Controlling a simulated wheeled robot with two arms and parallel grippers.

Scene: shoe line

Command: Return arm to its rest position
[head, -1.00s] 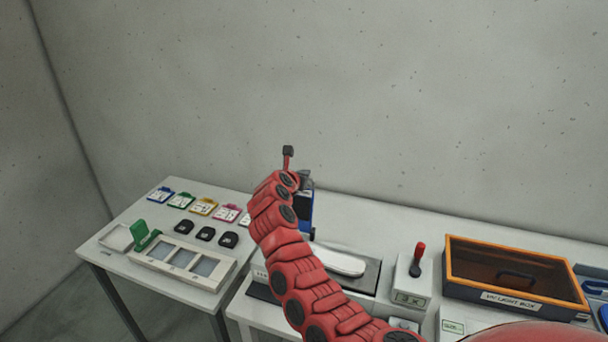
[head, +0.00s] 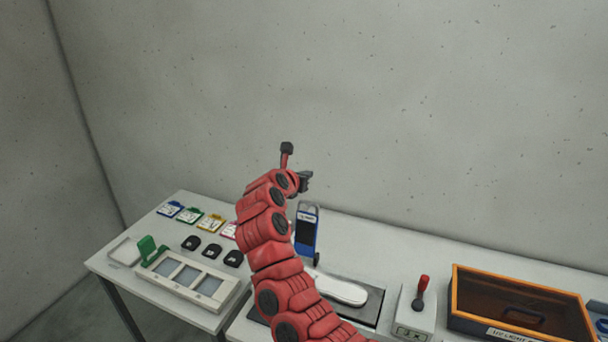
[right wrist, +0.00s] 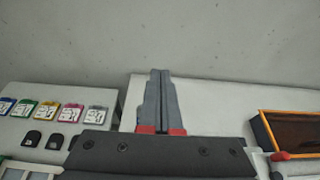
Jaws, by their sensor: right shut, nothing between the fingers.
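My red right arm reaches up from the bottom of the head view. Its right gripper (head: 305,181) is small and partly hidden behind the arm, raised above the back of the table. In the right wrist view the right gripper (right wrist: 160,100) has its two grey fingers together, with nothing between them. It points toward the wall over a bare stretch of the white table (right wrist: 215,95). My left gripper is in neither view.
A blue device (head: 306,232) stands behind the arm. A white sole-shaped piece (head: 340,289) lies on a dark plate. A red-handled lever box (head: 417,310) and an orange-rimmed light box (head: 452,300) stand right.

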